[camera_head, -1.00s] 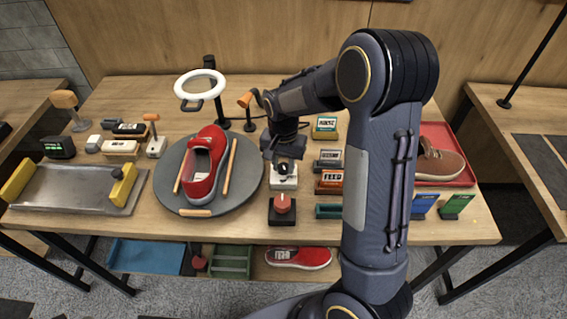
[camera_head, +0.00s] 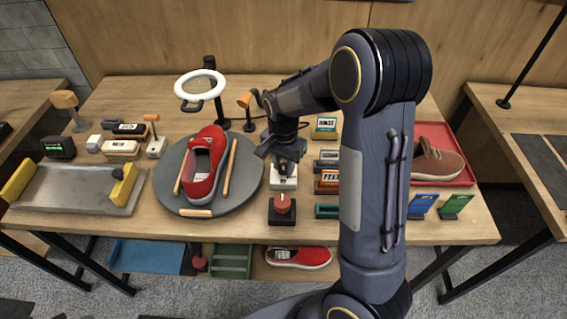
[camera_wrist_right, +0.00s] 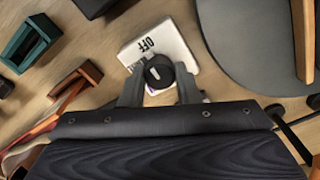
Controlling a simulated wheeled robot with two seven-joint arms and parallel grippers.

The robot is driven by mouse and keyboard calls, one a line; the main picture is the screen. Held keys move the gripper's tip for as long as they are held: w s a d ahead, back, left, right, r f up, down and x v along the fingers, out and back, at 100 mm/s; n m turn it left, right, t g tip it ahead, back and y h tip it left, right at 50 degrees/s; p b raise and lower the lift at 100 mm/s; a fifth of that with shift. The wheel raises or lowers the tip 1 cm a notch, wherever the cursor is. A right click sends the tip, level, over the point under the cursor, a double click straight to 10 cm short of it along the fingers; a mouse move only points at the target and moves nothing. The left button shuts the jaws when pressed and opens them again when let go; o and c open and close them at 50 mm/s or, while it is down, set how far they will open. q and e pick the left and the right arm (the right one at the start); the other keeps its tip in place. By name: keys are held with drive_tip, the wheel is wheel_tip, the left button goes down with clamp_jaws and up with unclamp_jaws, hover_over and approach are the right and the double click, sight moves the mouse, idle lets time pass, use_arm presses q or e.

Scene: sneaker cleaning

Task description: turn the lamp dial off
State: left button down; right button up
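The lamp dial (camera_wrist_right: 158,71) is a round black knob with a light pointer mark, set on a white box (camera_wrist_right: 178,36) lettered "OFF" on one side. In the head view the white box (camera_head: 284,184) stands right of the grey turntable, its knob mostly hidden by my right gripper (camera_head: 283,168). In the right wrist view the fingers of this gripper (camera_wrist_right: 160,88) sit on both sides of the knob and appear closed against it. The ring lamp (camera_head: 201,86) stands behind the turntable with a white ring. My left gripper is out of view.
A red sneaker (camera_head: 204,165) rests on the grey turntable (camera_head: 167,190). A red-topped dial box (camera_head: 282,209) is just in front of the white box. Labelled boxes (camera_head: 329,182) stand close on the right. An orange-headed lamp (camera_head: 247,100) is behind.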

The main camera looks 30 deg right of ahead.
sight(284, 167)
drive_tip(key=o, duration=0.4)
drive_tip(key=shift+o, duration=0.2)
drive_tip(key=shift+r, duration=3.95)
drive_tip(key=shift+s+r, duration=0.15)
drive_tip(key=shift+s, duration=0.1)
drive_tip(key=s+a+r+n+t+y, duration=0.2)
drive_tip(key=s+n, duration=0.3)
drive_tip(key=s, duration=0.6)
drive_tip(key=s+a+r+n+t+y, duration=0.1)
drive_tip(key=s+a+r+n+t, duration=0.2)
drive_tip(key=s, duration=0.7)
drive_tip(key=shift+s+a+n+t+y, duration=0.35)
drive_tip(key=shift+a+n+t+y, duration=0.05)
drive_tip(key=shift+a+n, duration=0.8)
